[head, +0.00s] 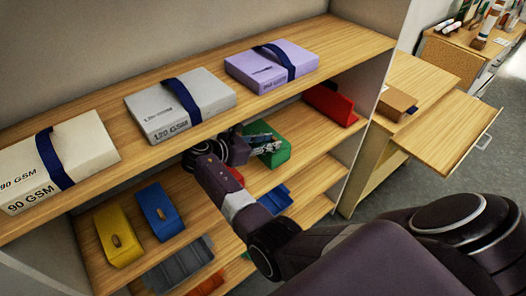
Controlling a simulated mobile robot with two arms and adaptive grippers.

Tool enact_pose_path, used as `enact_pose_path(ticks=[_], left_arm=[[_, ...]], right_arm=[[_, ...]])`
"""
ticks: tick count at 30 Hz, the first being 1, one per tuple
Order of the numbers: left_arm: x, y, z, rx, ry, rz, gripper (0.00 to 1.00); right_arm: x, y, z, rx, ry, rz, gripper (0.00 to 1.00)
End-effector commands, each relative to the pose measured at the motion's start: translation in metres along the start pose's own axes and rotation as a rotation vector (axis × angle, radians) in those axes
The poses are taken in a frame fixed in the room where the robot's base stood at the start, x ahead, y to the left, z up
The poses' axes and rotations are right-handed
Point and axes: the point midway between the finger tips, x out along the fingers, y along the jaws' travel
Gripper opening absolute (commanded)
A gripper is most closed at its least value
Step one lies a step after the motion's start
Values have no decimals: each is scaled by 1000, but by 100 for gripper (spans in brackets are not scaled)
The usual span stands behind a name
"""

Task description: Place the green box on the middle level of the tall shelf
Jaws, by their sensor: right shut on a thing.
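The tall shelf (325,52) stands ahead with several wooden levels. The green box (272,157) is on or just above the level under the top visible board. My right gripper (262,143) reaches in under that board and is shut on the green box; its fingers lie at the box's upper left. Whether the box's underside touches the board cannot be told. My left gripper is not in view.
Paper packs, cream (85,150), grey (205,92) and purple (262,70), lie on the board above. Yellow (115,240), blue (152,205) and red (332,104) boxes share the green box's level. A cabinet (380,150) with an open drawer (445,140) stands at right.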

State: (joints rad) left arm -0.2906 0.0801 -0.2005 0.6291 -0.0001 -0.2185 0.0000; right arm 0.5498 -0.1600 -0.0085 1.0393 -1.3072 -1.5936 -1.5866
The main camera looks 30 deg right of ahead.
Motion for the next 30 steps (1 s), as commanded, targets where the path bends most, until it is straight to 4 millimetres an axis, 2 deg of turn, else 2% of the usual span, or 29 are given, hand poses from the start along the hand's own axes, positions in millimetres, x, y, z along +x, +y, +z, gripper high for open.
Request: enact_pose_path(ticks=[7,8,10,12,20,28,30], left_arm=[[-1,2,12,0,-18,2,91],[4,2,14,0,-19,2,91],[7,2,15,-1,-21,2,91],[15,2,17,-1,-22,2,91],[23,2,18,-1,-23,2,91],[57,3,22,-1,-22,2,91],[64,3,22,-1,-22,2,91]], right_arm=[[-1,30,2,-1,-1,1,0],[5,27,-12,-5,0,-2,0],[10,26,-24,-4,0,-2,0],[12,27,-28,1,-1,0,0],[14,26,-35,1,-1,1,0],[26,26,-64,1,-1,0,0],[27,29,-66,2,-1,1,0]])
